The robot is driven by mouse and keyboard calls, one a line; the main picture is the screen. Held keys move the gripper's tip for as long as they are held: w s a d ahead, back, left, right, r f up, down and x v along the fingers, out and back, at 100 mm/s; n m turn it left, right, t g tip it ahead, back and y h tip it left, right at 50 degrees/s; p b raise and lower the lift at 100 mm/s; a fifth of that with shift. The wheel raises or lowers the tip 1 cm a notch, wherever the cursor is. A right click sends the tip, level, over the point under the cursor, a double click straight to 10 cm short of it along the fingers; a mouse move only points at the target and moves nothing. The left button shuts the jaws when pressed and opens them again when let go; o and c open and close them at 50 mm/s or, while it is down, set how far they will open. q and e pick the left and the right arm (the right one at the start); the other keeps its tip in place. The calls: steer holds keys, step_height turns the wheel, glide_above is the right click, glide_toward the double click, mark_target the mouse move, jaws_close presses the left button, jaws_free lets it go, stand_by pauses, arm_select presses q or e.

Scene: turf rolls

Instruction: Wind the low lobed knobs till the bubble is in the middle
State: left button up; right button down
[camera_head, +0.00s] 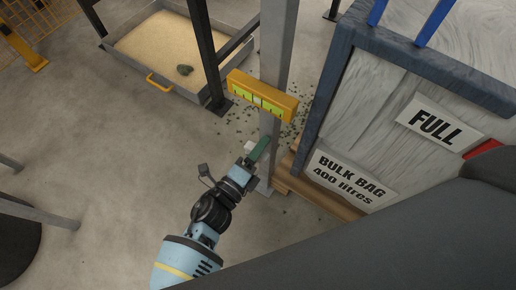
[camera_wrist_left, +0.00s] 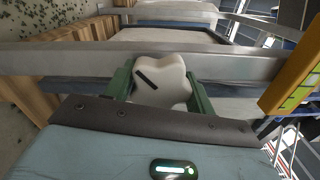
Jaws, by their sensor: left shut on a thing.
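A white lobed knob (camera_wrist_left: 160,82) with a dark slot-like mark sits between the green fingers of my left gripper (camera_wrist_left: 158,90) in the left wrist view. The fingers are shut on it from both sides, in front of a grey metal bar. In the head view my left gripper (camera_head: 260,152) is low at the grey post, and only a pale bit of the knob (camera_head: 249,146) shows beside the fingers. A yellow level (camera_head: 262,95) with a green-yellow vial is on the post above the gripper; its bubble is too small to place surely. My right gripper is not in view.
A large framed bin (camera_head: 340,110) marked "BULK BAG 400 litres" and "FULL" stands close right of the post. A sand tray (camera_head: 150,85) with a yellow handle lies behind left. Dark legs stand near the tray. Concrete floor (camera_head: 90,130) at left is mostly clear.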

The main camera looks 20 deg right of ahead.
arm_select(q)
steer(key=shift+m, duration=1)
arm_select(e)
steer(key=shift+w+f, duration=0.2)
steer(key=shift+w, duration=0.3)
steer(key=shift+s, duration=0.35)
arm_select(q)
steer(key=o, duration=1)
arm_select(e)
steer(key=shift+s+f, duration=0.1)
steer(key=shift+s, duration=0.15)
arm_select(q)
steer(key=shift+a, duration=0.1)
steer(key=shift+s+a, duration=0.25)
steer(key=shift+a, duration=0.05)
steer(key=p+v, duration=0.1)
steer(key=v, duration=0.6)
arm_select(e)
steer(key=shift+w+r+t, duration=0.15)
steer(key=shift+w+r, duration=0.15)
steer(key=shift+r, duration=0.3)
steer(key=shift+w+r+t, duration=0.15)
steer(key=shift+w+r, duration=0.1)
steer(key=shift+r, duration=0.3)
